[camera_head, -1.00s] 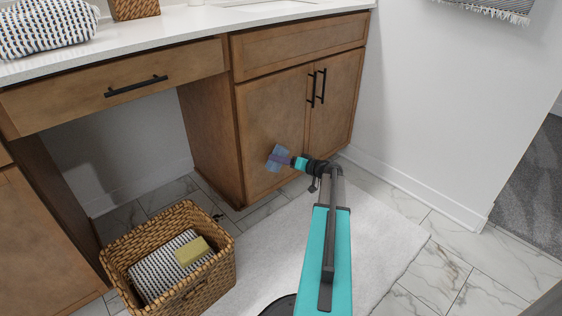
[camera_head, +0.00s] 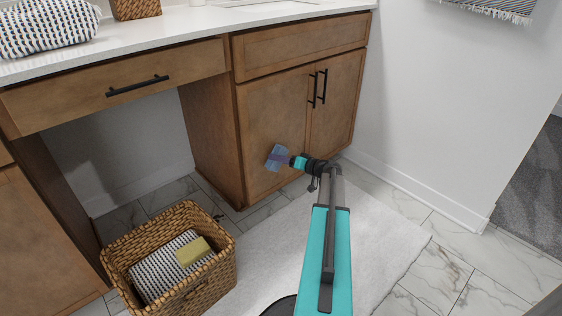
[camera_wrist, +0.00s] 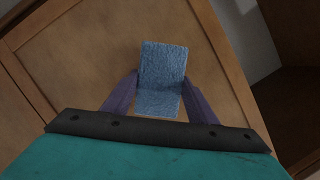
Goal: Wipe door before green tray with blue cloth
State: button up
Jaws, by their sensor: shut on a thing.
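My gripper (camera_head: 283,158) is shut on a blue cloth (camera_head: 275,157) in front of the lower part of the left wooden cabinet door (camera_head: 268,105). In the wrist view the cloth (camera_wrist: 162,70) sits between the two purple fingers of my gripper (camera_wrist: 160,95), with the brown door (camera_wrist: 110,40) behind it. The cloth is at or very close to the door face; I cannot tell for sure whether it touches. I see no green tray in these views.
A wicker basket (camera_head: 190,284) with a patterned towel and a yellowish block stands on the floor at left. A right cabinet door (camera_head: 338,100) with black handles adjoins. A white rug (camera_head: 392,235) lies below, and a white wall (camera_head: 440,120) is at right.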

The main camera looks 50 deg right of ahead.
aim_at(286, 155)
jog(key=shift+w, duration=0.3)
jog(key=shift+d, duration=0.15)
jog(key=shift+s+d+b, duration=0.2)
jog(key=shift+d+b, duration=0.3)
jog(key=shift+d, duration=1.4)
jog(key=shift+w+b, duration=0.15)
jog(key=shift+b, duration=0.15)
jog(key=shift+a+b, duration=0.7)
jog(key=shift+a, duration=1.35)
